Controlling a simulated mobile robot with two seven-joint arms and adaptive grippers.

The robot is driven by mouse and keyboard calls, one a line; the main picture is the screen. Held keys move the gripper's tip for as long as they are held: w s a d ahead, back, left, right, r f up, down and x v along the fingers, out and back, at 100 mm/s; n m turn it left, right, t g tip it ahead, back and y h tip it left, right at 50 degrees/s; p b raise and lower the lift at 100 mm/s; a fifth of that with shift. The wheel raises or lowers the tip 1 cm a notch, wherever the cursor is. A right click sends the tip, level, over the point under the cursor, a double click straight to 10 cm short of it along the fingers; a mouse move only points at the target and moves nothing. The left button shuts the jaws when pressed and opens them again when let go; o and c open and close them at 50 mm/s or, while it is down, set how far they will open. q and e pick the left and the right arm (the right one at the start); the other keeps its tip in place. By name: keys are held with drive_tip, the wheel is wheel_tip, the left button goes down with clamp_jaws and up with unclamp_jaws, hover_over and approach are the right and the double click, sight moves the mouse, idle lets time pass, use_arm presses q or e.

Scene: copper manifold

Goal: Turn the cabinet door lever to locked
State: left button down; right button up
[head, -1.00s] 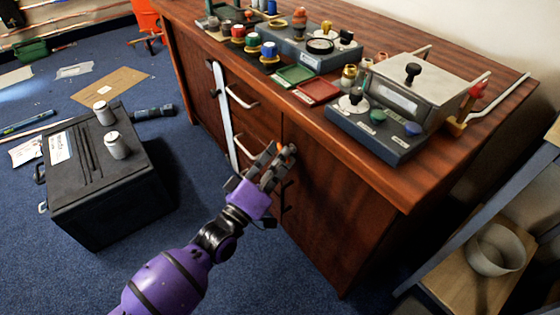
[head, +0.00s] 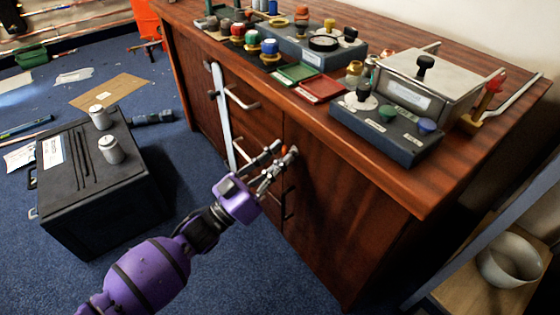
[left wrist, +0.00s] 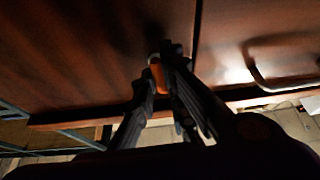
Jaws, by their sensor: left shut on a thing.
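The cabinet door (head: 335,205) is dark reddish wood and stands closed at the front of the cabinet. Its lever (left wrist: 157,75) shows as a small orange piece between my left fingertips in the left wrist view. In the head view only a bit of orange (head: 284,149) shows there, at the door's upper left edge. My left gripper (head: 282,156) is shut on the lever; it also shows in the left wrist view (left wrist: 155,78). The fingers hide most of the lever, so its exact angle cannot be told. My right gripper is not in view.
The cabinet top (head: 440,180) carries several devices above my gripper. A black case (head: 110,190) with two metal cylinders stands on the blue floor at left. A shelf with a white bowl (head: 508,262) is at right.

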use_arm(q)
drive_tip(key=shift+m+g+h, duration=0.3)
drive_tip(key=shift+m, duration=0.4)
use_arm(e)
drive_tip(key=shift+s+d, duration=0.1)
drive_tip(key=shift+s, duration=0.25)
use_arm(q)
drive_tip(key=c, duration=1.8)
unclamp_jaws()
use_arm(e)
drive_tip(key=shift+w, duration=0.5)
use_arm(q)
drive_tip(key=v, duration=1.2)
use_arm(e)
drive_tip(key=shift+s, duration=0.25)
use_arm(q)
drive_tip(key=shift+d, duration=0.1)
